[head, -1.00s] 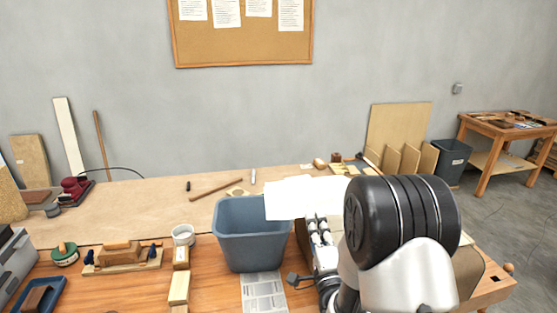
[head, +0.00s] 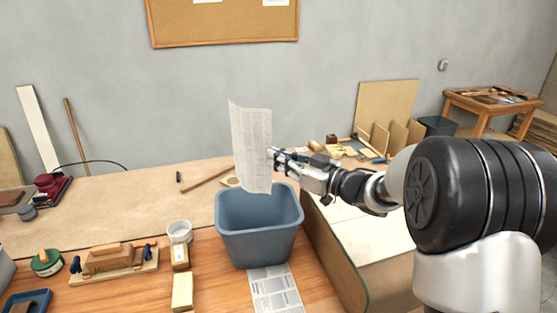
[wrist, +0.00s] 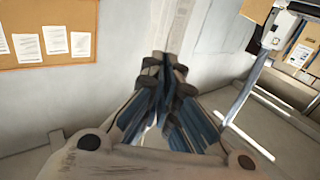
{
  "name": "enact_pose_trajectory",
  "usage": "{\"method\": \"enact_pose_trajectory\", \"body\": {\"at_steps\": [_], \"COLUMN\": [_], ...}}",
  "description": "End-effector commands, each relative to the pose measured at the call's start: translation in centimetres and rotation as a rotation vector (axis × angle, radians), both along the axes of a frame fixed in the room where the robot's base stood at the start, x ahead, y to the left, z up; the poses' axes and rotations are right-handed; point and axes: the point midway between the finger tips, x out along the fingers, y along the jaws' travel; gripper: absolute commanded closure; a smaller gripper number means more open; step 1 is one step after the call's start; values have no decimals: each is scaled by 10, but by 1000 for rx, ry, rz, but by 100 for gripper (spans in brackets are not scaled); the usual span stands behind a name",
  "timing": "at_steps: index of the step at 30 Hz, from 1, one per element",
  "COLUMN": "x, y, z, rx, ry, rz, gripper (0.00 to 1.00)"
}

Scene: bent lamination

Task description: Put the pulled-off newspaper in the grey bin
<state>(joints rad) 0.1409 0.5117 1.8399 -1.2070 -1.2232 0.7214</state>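The newspaper sheet (head: 251,145) hangs upright from my gripper (head: 273,155) in the head view, curling a little at its top. Its lower edge is just above the back part of the grey bin's opening. The grey bin (head: 258,242) stands on the wooden bench, and its inside looks empty as far as it shows. In the wrist view my gripper (wrist: 168,75) has its fingers closed together on the sheet (wrist: 178,28), which runs up out of the picture.
A flat newspaper sheet (head: 274,290) lies on the bench in front of the bin. A white cup (head: 179,232), wood blocks (head: 182,291) and a hand plane (head: 113,259) are left of it. A large curved panel (head: 345,250) stands to the right.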

Motion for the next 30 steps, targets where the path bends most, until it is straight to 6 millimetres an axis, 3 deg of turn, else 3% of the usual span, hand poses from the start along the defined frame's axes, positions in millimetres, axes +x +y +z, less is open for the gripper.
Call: {"method": "enact_pose_trajectory", "body": {"at_steps": [30], "x": [0], "y": [0], "z": [-101], "rx": [4], "ry": [4], "rz": [-1], "gripper": [100]}}
